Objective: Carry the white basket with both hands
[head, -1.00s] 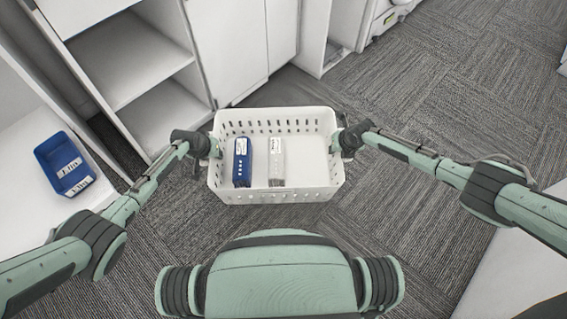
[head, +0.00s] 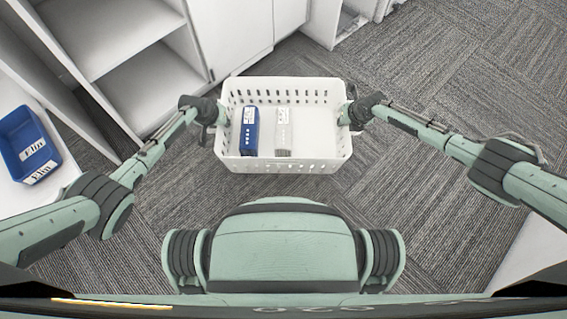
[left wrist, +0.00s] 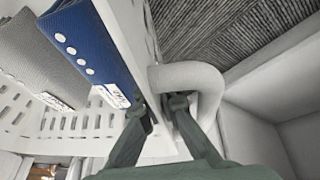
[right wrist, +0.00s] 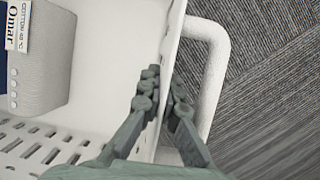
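The white basket (head: 290,166) is in the middle of the head view, between my two arms. It has slotted walls and a looped handle at each end. Inside lie a blue folded item (head: 249,130) and a grey one (head: 283,132), both labelled. My left gripper (head: 214,114) is at the basket's left end. In the left wrist view its fingers (left wrist: 160,102) straddle the basket wall beside the handle (left wrist: 205,78). My right gripper (head: 345,113) is at the right end. In the right wrist view its fingers (right wrist: 163,85) are closed on the wall beside the other handle (right wrist: 216,70).
An open white shelf unit (head: 150,85) and a closed cabinet (head: 235,40) stand beyond the basket. A blue bin (head: 28,145) sits on a white surface at the left. Grey carpet (head: 440,70) is open at the upper right. A white surface (head: 535,250) is at the lower right.

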